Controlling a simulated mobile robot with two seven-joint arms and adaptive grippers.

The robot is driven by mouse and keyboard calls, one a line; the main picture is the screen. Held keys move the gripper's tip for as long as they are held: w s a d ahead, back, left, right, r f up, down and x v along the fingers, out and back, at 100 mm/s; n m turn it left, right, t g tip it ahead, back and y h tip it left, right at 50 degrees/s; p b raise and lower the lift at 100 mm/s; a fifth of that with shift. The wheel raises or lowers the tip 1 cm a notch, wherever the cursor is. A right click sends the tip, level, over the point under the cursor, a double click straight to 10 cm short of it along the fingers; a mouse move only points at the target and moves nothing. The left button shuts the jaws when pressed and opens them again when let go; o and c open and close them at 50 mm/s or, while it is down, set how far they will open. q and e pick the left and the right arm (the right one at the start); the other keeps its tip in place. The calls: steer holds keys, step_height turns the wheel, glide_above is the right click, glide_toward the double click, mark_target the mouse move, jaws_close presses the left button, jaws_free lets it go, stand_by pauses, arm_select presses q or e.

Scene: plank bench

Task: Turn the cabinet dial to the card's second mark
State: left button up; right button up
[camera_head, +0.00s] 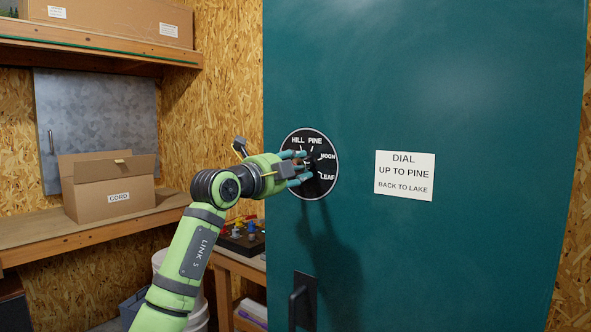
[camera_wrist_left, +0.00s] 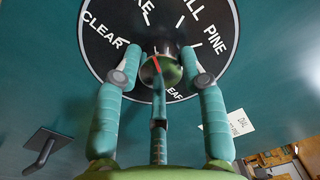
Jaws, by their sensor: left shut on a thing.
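The left wrist view shows the plate (camera_wrist_left: 100,50) with CLEAR, PINE and cut-off words ending in KE, LL and EAF. My left gripper (camera_head: 300,168) is shut on the dial knob (camera_wrist_left: 165,75), its fingers around it. The knob's red line points up and slightly left, roughly toward the word ending in KE. The white card (camera_head: 404,176) reads "DIAL UP TO PINE" and, smaller, "BACK TO LAKE". My right gripper is not in view.
A dark door handle (camera_head: 303,299) sits below the dial. A shelf at left holds a cardboard box (camera_head: 108,187) labelled CORD. A low bench (camera_head: 240,262) with small coloured items stands behind my left arm. The door around the card is clear.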

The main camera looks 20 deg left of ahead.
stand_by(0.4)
arm_select(q)
steer(key=o, duration=1.1)
steer(key=shift+o, duration=0.2)
steer(key=shift+a, duration=0.1)
steer(key=v, duration=1.2)
steer(key=shift+f, duration=0.1)
